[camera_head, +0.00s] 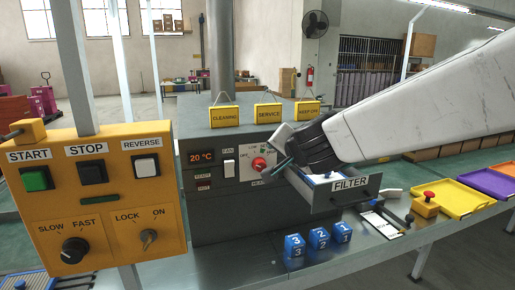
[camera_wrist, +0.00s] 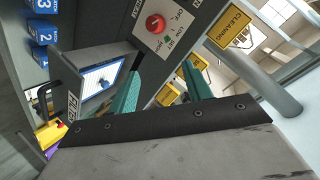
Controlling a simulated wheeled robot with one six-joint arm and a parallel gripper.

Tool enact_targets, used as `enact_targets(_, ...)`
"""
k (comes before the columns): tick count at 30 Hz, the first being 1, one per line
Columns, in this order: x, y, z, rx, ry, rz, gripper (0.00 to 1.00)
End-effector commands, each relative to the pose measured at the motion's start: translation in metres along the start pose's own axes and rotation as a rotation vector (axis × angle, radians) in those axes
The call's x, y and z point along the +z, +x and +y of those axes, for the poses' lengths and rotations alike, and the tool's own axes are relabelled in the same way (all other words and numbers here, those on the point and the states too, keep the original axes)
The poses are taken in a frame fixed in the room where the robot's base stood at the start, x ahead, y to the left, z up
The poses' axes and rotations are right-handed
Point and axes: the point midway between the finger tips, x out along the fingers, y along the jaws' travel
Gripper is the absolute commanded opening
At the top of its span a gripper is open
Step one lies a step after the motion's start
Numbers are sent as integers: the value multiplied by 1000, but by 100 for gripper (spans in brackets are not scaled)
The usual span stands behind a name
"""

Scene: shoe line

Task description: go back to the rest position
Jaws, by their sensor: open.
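My gripper (camera_head: 283,150) hangs in front of the grey machine (camera_head: 220,225), over the back of the open FILTER drawer (camera_head: 345,198) and just right of the red rotary knob (camera_head: 259,163). In the wrist view its two green fingers (camera_wrist: 160,88) stand apart with nothing between them. The knob also shows in the wrist view (camera_wrist: 155,23), above the fingers. The drawer is pulled out and holds a white and blue filter (camera_wrist: 100,78). My arm comes in from the right and hides part of the machine front.
Blue numbered blocks (camera_head: 319,238) stand on the bench before the drawer. A control box (camera_head: 92,200) is at left. Yellow signs (camera_head: 268,113) stand on the machine. A red-button box (camera_head: 427,205), a yellow tray (camera_head: 455,197) and a purple tray (camera_head: 488,183) lie at right.

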Motion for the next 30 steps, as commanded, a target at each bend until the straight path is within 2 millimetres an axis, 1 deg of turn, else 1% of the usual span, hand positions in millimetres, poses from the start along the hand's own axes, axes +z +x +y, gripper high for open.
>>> enact_targets(1, 12, -13, -2, -52, -43, -86, 50)
enact_targets(2, 21, -21, -2, -78, -74, -145, 50)
enact_targets(4, 43, -43, 6, -112, -145, -285, 50)
enact_targets(5, 53, -54, 13, -116, -177, -348, 50)
enact_targets(7, 74, -82, 35, -102, -254, -490, 50)
enact_targets(8, 82, -95, 47, -84, -286, -550, 50)
enact_targets(9, 91, -114, 66, -50, -329, -630, 50)
enact_targets(11, 102, -144, 99, 23, -391, -741, 50)
enact_targets(12, 106, -165, 122, 82, -426, -806, 50)
enact_targets(14, 108, -196, 155, 181, -471, -886, 50)
enact_targets(15, 108, -215, 177, 250, -494, -928, 50)
enact_targets(18, 101, -260, 223, 414, -538, -985, 50)
enact_targets(19, 98, -270, 234, 453, -548, -986, 50)
enact_targets(21, 91, -283, 247, 499, -558, -952, 50)
enact_targets(22, 89, -286, 249, 504, -552, -934, 50)
enact_targets(26, 81, -293, 252, 510, -523, -884, 50)
enact_targets(30, 80, -293, 253, 513, -516, -881, 50)
